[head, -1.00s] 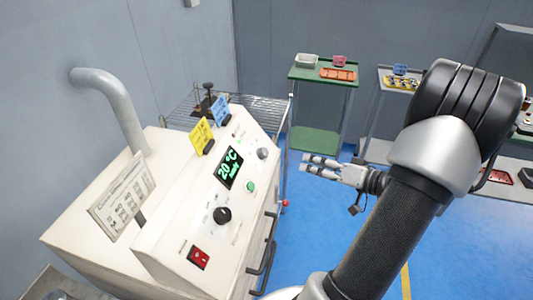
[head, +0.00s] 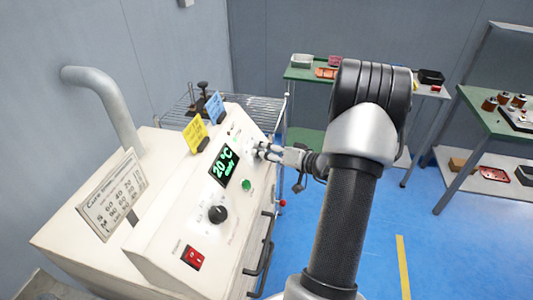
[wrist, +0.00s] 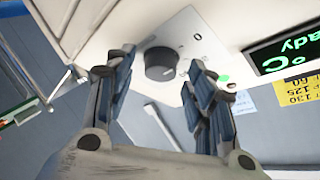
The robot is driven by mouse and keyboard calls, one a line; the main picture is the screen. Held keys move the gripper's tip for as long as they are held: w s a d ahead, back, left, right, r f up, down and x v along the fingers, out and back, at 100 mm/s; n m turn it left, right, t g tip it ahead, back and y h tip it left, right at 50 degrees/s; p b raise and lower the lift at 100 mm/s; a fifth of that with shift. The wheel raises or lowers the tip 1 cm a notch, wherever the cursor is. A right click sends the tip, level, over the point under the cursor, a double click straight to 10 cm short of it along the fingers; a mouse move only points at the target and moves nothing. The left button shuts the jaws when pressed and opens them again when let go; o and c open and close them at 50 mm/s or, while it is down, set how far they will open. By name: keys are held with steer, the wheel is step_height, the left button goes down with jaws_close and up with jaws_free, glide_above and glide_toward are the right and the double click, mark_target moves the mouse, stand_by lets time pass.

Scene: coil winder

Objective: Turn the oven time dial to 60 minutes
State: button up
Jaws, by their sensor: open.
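The cream oven (head: 160,235) has a sloping front panel with a display (head: 224,166) reading 20 °C. In the wrist view, a dark round dial (wrist: 160,63) sits on a silver plate with scale marks; a 0 is readable, but its pointer setting is not. My gripper (head: 258,150) is open at the panel's far right. In the wrist view its blue-padded fingers (wrist: 162,68) stand either side of the dial, with no clear contact. In the head view the gripper largely hides this dial. A larger black knob (head: 218,214) is nearer on the panel.
A green button (head: 246,185) and red switch (head: 193,257) are on the panel. Yellow (head: 195,135) and blue (head: 215,107) notes stand on its top edge. A black handle (head: 262,255) sticks out in front. Blue floor (head: 430,255) is open at right.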

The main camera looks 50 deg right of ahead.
steer(key=shift+w, duration=0.15)
steer(key=shift+c, duration=0.2)
steer(key=c, duration=1)
